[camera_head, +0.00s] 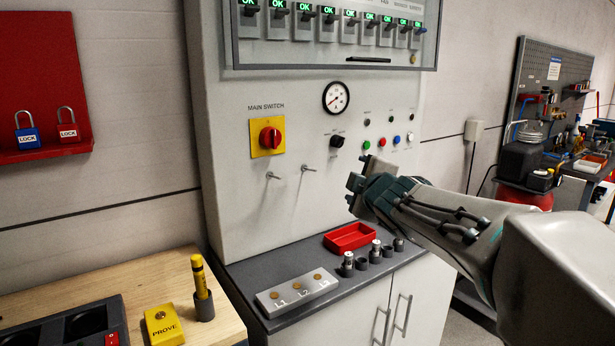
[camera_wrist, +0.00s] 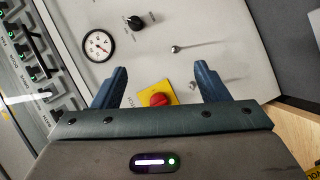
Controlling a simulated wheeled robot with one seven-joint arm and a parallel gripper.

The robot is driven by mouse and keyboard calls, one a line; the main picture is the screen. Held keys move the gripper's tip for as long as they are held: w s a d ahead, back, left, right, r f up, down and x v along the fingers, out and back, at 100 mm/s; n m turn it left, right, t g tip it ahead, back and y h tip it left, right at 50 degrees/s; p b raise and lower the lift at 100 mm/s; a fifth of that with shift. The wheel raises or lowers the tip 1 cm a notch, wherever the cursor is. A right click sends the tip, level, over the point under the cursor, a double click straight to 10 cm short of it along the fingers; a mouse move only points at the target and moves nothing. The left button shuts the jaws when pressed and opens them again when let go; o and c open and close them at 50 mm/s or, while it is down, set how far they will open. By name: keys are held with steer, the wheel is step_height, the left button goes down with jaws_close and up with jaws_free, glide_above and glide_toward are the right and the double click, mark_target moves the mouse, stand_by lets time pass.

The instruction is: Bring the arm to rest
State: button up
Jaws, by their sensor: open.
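My gripper (camera_head: 361,183) is in front of the grey cabinet panel, reaching in from the right in the head view. In the wrist view my gripper (camera_wrist: 160,84) has its two blue fingers wide apart with nothing between them. Past the fingers, the red main switch (camera_wrist: 160,99) shows on its yellow plate, apart from the fingers. In the head view the main switch (camera_head: 268,138) is left of my gripper. My arm stretches from the lower right, above the counter.
Below my arm, the dark counter (camera_head: 240,273) bears a red tray (camera_head: 351,237), the L1 L2 L3 block (camera_head: 297,292) and several small metal cylinders. A wooden bench (camera_head: 150,277) with a yellow PROVE box (camera_head: 163,325) is at the left. Two pegs (camera_head: 305,169) stick out from the panel.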

steer(key=s+d+f+m+g+h+p, duration=0.4)
steer(key=s+d+f+m+g, duration=0.2)
steer(key=s+f+m, duration=0.4)
steer(key=s+a+f+m+g+y+p, duration=0.1)
steer(key=s+f+m+g, duration=0.2)
steer(key=s, duration=0.7)
steer(key=s+f+m+g+p, duration=0.1)
steer(key=s+f+g, duration=0.3)
steer(key=s, duration=0.5)
steer(key=shift+s+a+m+y+p, duration=0.35)
steer(key=shift+a+m+y+p, duration=0.05)
steer(key=shift+m, duration=0.5)
